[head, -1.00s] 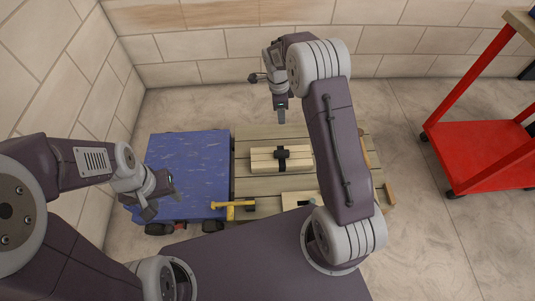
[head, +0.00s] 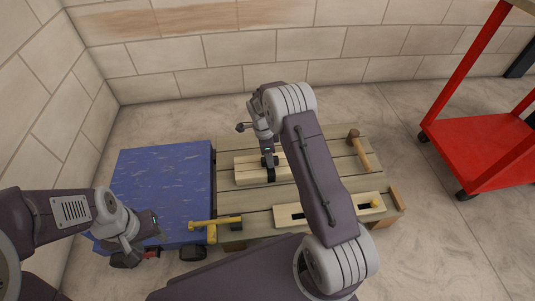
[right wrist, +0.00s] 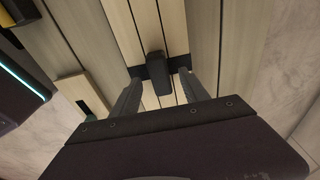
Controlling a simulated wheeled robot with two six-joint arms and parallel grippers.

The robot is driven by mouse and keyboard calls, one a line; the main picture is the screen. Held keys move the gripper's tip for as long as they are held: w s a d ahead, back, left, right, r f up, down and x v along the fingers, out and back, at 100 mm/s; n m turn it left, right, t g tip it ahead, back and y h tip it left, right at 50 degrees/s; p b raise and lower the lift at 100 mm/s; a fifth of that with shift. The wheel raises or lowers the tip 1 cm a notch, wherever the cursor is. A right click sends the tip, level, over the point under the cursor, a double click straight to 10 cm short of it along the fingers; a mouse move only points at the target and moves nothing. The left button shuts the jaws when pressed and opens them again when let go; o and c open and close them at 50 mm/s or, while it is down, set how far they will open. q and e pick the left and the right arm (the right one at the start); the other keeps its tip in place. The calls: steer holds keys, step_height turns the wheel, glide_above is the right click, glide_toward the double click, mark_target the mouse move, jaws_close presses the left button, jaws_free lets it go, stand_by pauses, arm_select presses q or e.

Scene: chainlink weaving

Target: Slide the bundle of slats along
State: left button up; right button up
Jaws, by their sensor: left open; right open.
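The bundle of slats (head: 248,174) is a block of pale wooden strips lying on the slatted wooden bench (head: 240,202), with a black strap and a raised black block around its middle. My right gripper (head: 269,174) is down at this black block, partly hiding it. In the right wrist view, the two fingers of my right gripper (right wrist: 163,90) are apart, one on each side of the black block (right wrist: 156,66) over the pale slats (right wrist: 122,25); I cannot tell whether they touch. My left gripper (head: 142,244) is open and empty near the front of the blue surface.
A blue-topped cart (head: 160,180) stands against the bench's left side. A yellow-handled tool (head: 213,223) lies at the front, a mallet (head: 359,150) at the right. A pale slotted board (head: 368,205) lies at the front right, partly behind my right arm. A red cart (head: 475,150) stands far right.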

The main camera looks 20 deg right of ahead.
step_height(320, 180, down, 3)
steer(key=shift+d+f+b, duration=0.1)
steer(key=shift+d+b, duration=0.05)
steer(key=shift+b, duration=0.5)
steer(key=shift+r, duration=0.2)
jaws_close()
steer(key=shift+r, duration=0.1)
stand_by(0.5)
